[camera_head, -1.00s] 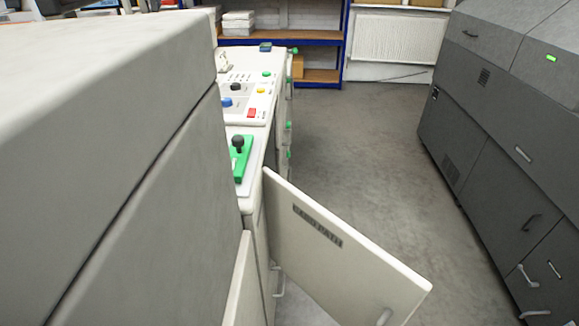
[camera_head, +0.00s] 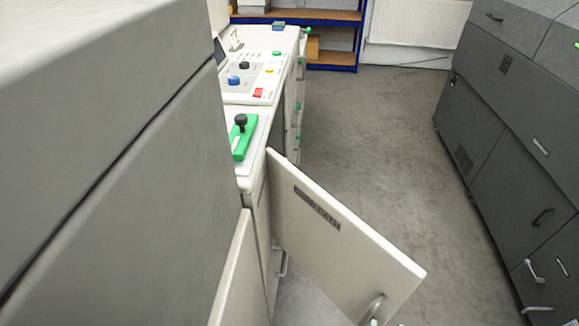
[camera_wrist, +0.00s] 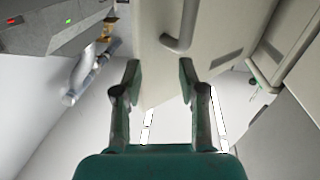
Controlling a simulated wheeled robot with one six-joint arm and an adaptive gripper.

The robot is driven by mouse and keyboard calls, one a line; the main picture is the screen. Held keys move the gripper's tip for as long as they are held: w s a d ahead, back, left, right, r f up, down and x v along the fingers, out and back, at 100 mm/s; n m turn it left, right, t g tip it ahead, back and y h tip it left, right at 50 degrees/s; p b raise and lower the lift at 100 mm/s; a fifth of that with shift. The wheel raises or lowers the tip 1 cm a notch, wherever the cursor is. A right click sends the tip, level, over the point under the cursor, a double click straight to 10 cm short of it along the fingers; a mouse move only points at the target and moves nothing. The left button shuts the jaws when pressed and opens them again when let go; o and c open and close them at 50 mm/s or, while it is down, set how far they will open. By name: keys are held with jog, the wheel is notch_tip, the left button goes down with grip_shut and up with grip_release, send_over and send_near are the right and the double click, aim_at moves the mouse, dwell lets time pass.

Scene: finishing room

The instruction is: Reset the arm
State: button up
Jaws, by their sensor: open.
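My gripper (camera_wrist: 160,76) is open in the wrist view, with its two dark green fingers apart and nothing between them. Beyond the fingertips is a pale panel with a curved grey handle (camera_wrist: 180,32), apart from the fingers. In the head view, a cream cabinet door (camera_head: 335,240) with a dark label stands swung open into the aisle. Its grey handle (camera_head: 372,308) shows near the bottom edge. I cannot make out my gripper clearly in the head view.
A large grey cabinet (camera_head: 110,170) fills the left. A control panel (camera_head: 245,97) with coloured knobs and a green plate with a black knob (camera_head: 241,138) lie behind the door. A dark machine (camera_head: 500,150) stands at right. The grey floor (camera_head: 385,130) between them is clear.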

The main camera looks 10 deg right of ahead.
jog(key=s+r+n+t+y, duration=0.3)
jog(key=s+r+y, duration=0.15)
jog(key=s, duration=0.35)
jog(key=s+a+f+g+y, duration=0.1)
jog(key=s+a+f+g, duration=0.2)
jog(key=s, duration=0.5)
jog(key=shift+s+f+g+y, duration=0.2)
jog(key=shift+f+g+y, duration=0.15)
jog(key=shift+f+g, duration=0.65)
jog(key=shift+d+r, duration=0.1)
jog(key=shift+r, duration=0.1)
